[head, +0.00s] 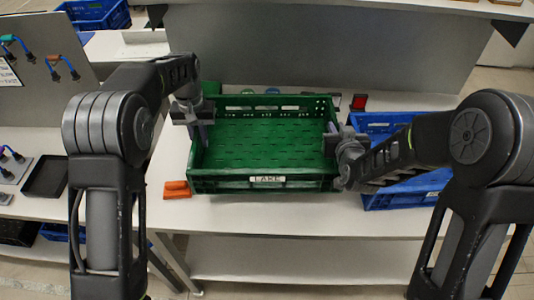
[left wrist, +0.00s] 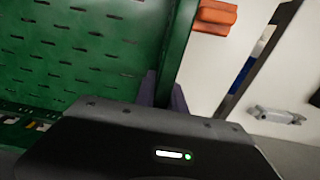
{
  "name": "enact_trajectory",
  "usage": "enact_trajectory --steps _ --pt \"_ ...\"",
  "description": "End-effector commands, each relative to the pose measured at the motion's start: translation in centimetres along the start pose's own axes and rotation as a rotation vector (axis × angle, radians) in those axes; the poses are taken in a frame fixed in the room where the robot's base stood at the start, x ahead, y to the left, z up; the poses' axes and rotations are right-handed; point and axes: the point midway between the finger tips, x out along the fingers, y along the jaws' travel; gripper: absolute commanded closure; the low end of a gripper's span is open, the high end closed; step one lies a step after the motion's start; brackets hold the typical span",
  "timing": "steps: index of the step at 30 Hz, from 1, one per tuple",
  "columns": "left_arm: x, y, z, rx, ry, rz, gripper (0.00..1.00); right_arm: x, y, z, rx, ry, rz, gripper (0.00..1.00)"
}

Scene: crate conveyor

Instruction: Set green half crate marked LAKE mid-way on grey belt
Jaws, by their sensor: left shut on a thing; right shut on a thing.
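The green half crate (head: 265,184) has a white label reading LAKE on its front wall. It is empty and looks level over the white table; I cannot tell whether it touches the tabletop. My left gripper (head: 200,130) is shut on its left wall. In the left wrist view the fingers (left wrist: 163,90) straddle the green wall (left wrist: 180,40). My right gripper (head: 338,150) is shut on the right wall, its fingertips partly hidden by the wrist. No grey belt can be made out for certain.
A blue crate (head: 408,193) stands close on the right, partly behind my right arm. An orange block (head: 177,189) lies at the crate's front left. A grey panel (head: 300,55) rises behind. A black tray (head: 46,176) lies at the far left.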

Motion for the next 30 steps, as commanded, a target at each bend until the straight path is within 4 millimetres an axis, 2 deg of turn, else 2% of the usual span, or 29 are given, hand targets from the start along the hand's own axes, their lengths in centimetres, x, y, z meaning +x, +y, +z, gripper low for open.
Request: enact_trajectory --steps 19,27,30 --pt "0.1 0.0 -0.1 0.0 0.002 0.0 1.0 0.1 0.0 0.1 0.0 0.002 0.0 1.0" --pt "3.4 0.0 -0.1 0.0 0.002 0.0 1.0 1.3 0.0 3.2 0.0 0.002 0.0 1.0" --pt "4.1 0.0 -0.1 0.0 0.002 0.0 1.0 1.6 0.0 3.8 0.0 0.002 0.0 1.0"
